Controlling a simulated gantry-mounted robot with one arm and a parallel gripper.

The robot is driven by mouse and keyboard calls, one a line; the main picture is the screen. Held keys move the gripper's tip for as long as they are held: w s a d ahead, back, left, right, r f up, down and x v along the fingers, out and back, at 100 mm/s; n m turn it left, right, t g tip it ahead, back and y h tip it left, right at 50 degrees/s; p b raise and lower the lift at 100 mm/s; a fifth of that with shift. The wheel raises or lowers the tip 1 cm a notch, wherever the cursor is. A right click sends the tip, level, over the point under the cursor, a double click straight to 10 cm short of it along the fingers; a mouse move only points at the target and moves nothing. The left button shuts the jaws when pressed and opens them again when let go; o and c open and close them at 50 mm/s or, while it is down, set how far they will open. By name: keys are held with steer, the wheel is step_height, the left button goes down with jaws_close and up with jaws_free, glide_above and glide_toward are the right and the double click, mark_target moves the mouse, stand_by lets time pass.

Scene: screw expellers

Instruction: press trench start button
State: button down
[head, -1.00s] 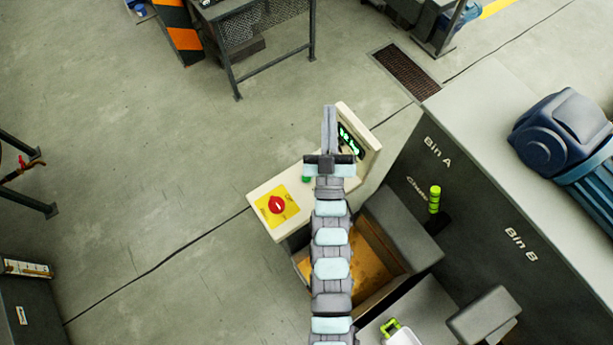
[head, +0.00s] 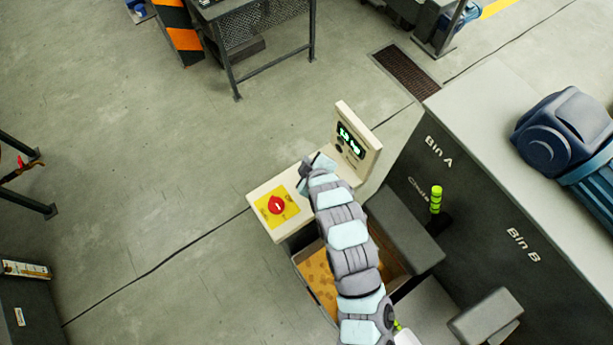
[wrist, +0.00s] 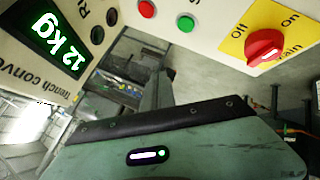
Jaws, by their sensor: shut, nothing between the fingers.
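The control box (head: 262,190) is cream, with a flat top and a raised panel. In the wrist view, a green button (wrist: 186,22) and a red button (wrist: 147,9) sit along the top of the picture. A red rotary switch (wrist: 265,47) on a yellow plate is to their right. In the head view my gripper (head: 304,180) is shut and empty over the box top, between the switch and the raised panel, and hides the buttons there. In the wrist view its narrow dark end (wrist: 158,88) shows below the green button in the picture. I cannot tell whether it touches the box.
A lit green display (wrist: 60,40) reads 12 kg, with a dark round control (wrist: 97,35) beside it. Dark bins and the labelled grey machine (head: 470,160) stand right of the box. Open floor (head: 130,180) lies left.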

steer(key=shift+f, duration=0.15)
steer(key=shift+f+b, duration=2.45)
steer(key=shift+f, duration=1.85)
steer(key=shift+f+b, duration=0.4)
steer(key=shift+b, duration=0.05)
steer(key=shift+f+b, duration=0.35)
steer(key=shift+f, duration=0.05)
steer(key=shift+r, duration=0.1)
steer(key=shift+r+p, duration=0.4)
steer(key=shift+r, duration=0.35)
steer(key=shift+r+p, duration=1.3)
steer(key=shift+r, duration=1.2)
